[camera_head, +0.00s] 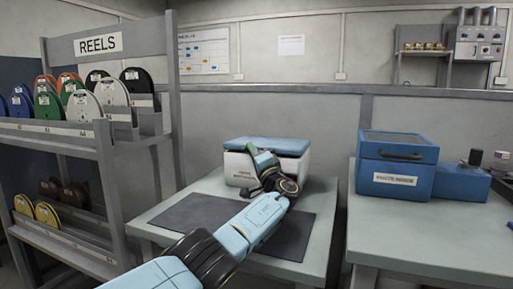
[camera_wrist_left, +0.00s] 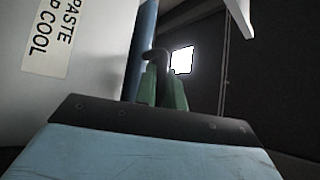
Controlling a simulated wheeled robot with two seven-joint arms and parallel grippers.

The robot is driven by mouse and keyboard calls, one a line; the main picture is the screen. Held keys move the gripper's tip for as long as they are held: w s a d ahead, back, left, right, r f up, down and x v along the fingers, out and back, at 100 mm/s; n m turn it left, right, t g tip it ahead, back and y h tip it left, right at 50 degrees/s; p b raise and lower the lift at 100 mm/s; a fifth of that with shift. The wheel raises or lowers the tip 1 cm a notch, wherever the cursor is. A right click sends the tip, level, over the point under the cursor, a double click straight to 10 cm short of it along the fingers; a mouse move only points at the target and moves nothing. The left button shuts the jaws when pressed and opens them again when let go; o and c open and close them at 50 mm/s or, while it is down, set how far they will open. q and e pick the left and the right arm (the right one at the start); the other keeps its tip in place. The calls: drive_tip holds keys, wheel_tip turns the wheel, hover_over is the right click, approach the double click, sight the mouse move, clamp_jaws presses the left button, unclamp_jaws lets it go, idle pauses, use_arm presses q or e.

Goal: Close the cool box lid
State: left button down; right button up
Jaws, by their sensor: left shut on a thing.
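The cool box (camera_head: 236,168) is white and stands at the back of the middle table. Its blue lid (camera_head: 285,145) lies across the top and looks flat, though my gripper hides part of its front edge. My left gripper (camera_head: 259,158) is at the front of the box, shut at the lid's front edge. In the left wrist view the white box wall (camera_wrist_left: 95,85) with its label is at left, beside the blue lid edge (camera_wrist_left: 146,35). The green fingers (camera_wrist_left: 163,88) are at a dark hooked part by that edge. My right gripper is not in view.
A dark mat (camera_head: 205,213) covers the front of the table (camera_head: 155,232). A blue case (camera_head: 397,165) stands on the right-hand table, with a smaller blue block (camera_head: 462,183) beside it. A shelf of reels (camera_head: 75,128) stands at left.

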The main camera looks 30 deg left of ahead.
use_arm(q)
drive_tip(key=shift+w+d+f, duration=0.15)
drive_tip(key=shift+d+f, duration=0.35)
drive_tip(key=shift+f, duration=0.45)
drive_tip(key=c, duration=1.8)
unclamp_jaws()
drive_tip(key=shift+c, duration=0.2)
drive_tip(key=shift+o, duration=1.1)
drive_tip(key=shift+d, duration=0.1)
drive_tip(key=shift+o, duration=0.7)
drive_tip(key=shift+r, duration=0.1)
drive_tip(key=shift+s+a+r, duration=0.15)
drive_tip(key=shift+s+a, duration=0.05)
drive_tip(key=shift+a, duration=0.15)
